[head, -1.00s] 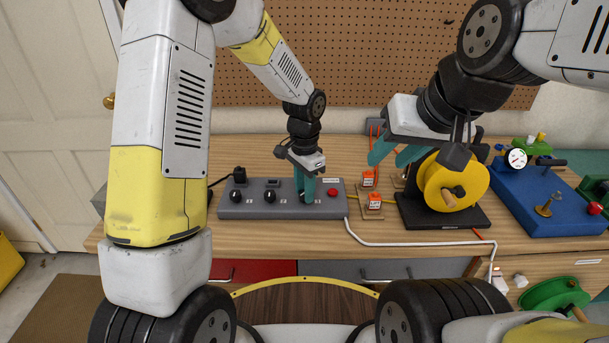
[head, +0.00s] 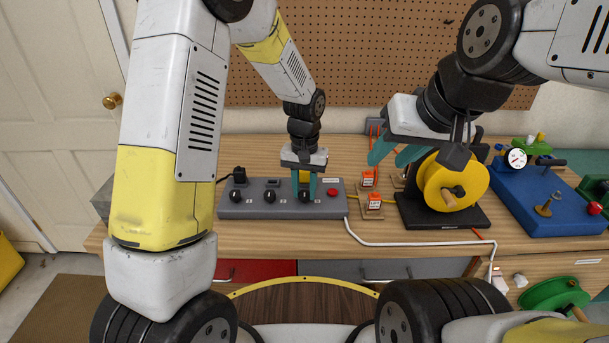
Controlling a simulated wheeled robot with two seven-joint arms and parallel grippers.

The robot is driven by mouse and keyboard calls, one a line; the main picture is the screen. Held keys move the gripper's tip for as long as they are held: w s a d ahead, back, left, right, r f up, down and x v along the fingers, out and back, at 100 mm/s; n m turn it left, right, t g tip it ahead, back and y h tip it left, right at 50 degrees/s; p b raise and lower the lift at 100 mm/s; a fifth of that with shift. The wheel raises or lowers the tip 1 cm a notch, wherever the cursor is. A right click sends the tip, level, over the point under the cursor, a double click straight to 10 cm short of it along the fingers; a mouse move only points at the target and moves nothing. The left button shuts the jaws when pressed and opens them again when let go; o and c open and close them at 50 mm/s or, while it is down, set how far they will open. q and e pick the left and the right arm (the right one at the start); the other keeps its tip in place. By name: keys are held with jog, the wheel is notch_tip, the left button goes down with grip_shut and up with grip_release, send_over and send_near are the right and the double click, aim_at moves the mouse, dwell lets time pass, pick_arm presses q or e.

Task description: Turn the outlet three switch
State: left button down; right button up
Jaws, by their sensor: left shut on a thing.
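A grey outlet panel (head: 285,209) lies on the wooden bench. It carries black knobs in a row, with small number labels. The left knob (head: 237,196) and the middle knob (head: 270,196) are uncovered. My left gripper (head: 304,195) points down over the third switch (head: 303,196), with its teal fingers on either side, shut on it. The fingers partly hide that knob. My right gripper (head: 390,158) hangs to the right, above the bench, its teal fingers apart with nothing visible between them.
A red button (head: 332,192) sits at the panel's right end. Orange-and-white connectors (head: 374,201), a yellow reel (head: 432,184) on a black base and a blue board with a gauge (head: 548,200) stand to the right. A white cable (head: 400,244) runs along the bench front.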

aim_at(305, 192)
pick_arm(q)
jog(key=shift+w, duration=0.1)
dwell(0.4)
jog(key=c, duration=1.1)
grip_release()
jog(key=shift+o, duration=0.2)
notch_tip(305, 192, up, 7)
jog(key=shift+r, duration=0.45)
